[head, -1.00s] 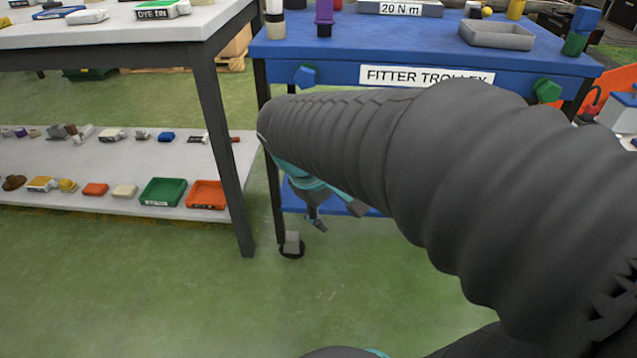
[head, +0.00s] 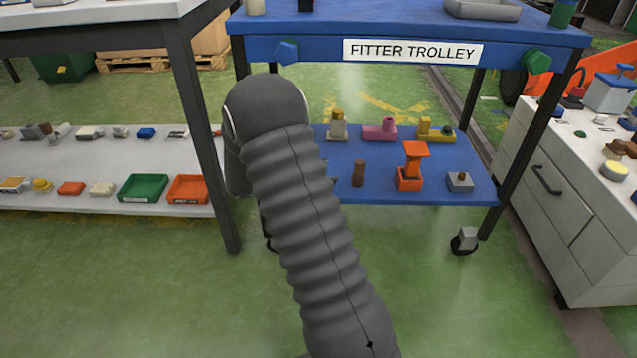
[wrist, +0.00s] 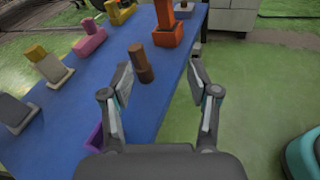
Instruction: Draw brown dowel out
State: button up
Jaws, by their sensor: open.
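The brown dowel (head: 359,173) stands upright on the blue lower shelf (head: 385,193) of the fitter trolley, near its front edge. In the wrist view the dowel (wrist: 138,56) shows a dark line around it partway up, and its lower part looks slightly wider. I cannot tell whether that part is a separate holder. My gripper (wrist: 161,70) is open and empty, low over the shelf's edge. The dowel is ahead of it, just past the left fingertip, and the fingers appear apart from it. In the head view my arm hides the gripper.
An orange stand (head: 410,166) and a grey block with a dark peg (head: 460,182) are right of the dowel. Grey-yellow (head: 338,128), pink (head: 380,132) and yellow (head: 432,130) pieces stand behind. The trolley top is above; green floor lies open in front.

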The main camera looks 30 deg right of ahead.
aim_at(359, 162)
jog(key=w+f+n, duration=0.1)
jog(key=w+f+n+t+h, duration=0.1)
jog(key=f, duration=0.1)
jog(key=w+d+f+n+h, duration=0.1)
jog(key=f, duration=0.1)
jog(key=shift+w+f+t+b, duration=0.25)
jog(key=shift+w+t+b, duration=0.05)
jog(key=shift+w+b, duration=0.1)
jog(key=d, duration=1.3)
jog(key=shift+s+d+b, duration=0.15)
jog(key=shift+b, duration=0.25)
jog(key=shift+c, duration=0.2)
grip_shut()
